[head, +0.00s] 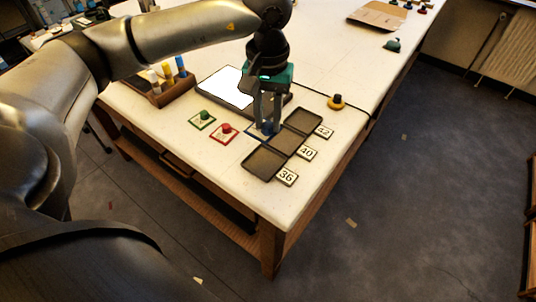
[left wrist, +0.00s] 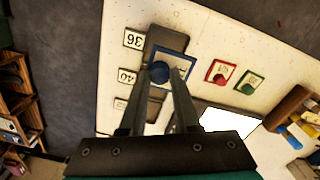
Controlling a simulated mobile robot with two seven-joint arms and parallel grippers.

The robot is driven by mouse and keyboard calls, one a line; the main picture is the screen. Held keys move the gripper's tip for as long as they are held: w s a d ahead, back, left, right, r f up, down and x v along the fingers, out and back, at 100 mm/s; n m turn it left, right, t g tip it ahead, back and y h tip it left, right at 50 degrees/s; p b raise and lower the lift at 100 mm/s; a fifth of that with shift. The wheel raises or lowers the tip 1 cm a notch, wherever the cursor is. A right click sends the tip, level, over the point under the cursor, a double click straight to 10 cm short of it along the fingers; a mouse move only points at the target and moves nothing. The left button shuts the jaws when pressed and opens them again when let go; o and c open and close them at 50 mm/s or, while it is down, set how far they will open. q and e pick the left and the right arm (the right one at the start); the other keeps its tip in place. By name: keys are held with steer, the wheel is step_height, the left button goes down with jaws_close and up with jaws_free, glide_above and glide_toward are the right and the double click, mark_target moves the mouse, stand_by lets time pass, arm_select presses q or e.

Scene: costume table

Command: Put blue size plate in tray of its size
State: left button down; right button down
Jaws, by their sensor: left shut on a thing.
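The blue plate (head: 251,134) with its round blue knob is at the end of the row of plates, beside the trays. It also shows in the left wrist view (left wrist: 184,61), with its knob (left wrist: 159,72) between the fingers. My left gripper (head: 267,127) points down and is shut on the knob. Three dark trays stand in a row: the tray by label 36 (head: 263,163), the one by 40 (head: 287,142) and the one by 42 (head: 304,119). They look empty. The fingers partly hide the plate; I cannot tell whether it touches the table. My right gripper is not in view.
A red plate (head: 223,134) and a green plate (head: 202,120) lie left of the blue one. A tablet-like device (head: 226,88) and a wooden rack (head: 164,95) with bottles stand behind. A yellow-and-black knob (head: 337,102) is right of the gripper. The table's edge runs near the labels.

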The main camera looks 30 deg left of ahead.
mark_target(269, 165)
arm_select(q)
step_height(269, 165, down, 11)
stand_by(0.4)
steer(key=shift+f+b, duration=0.15)
steer(key=shift+b, duration=0.2)
steer(key=c, duration=0.6)
jaws_free()
steer(key=shift+c, duration=0.2)
steer(key=shift+d, duration=0.15)
steer(key=shift+w+r, duration=0.1)
steer(key=shift+r, duration=0.4)
step_height(269, 165, up, 11)
steer(key=shift+r+p, duration=0.2)
steer(key=shift+p, duration=0.1)
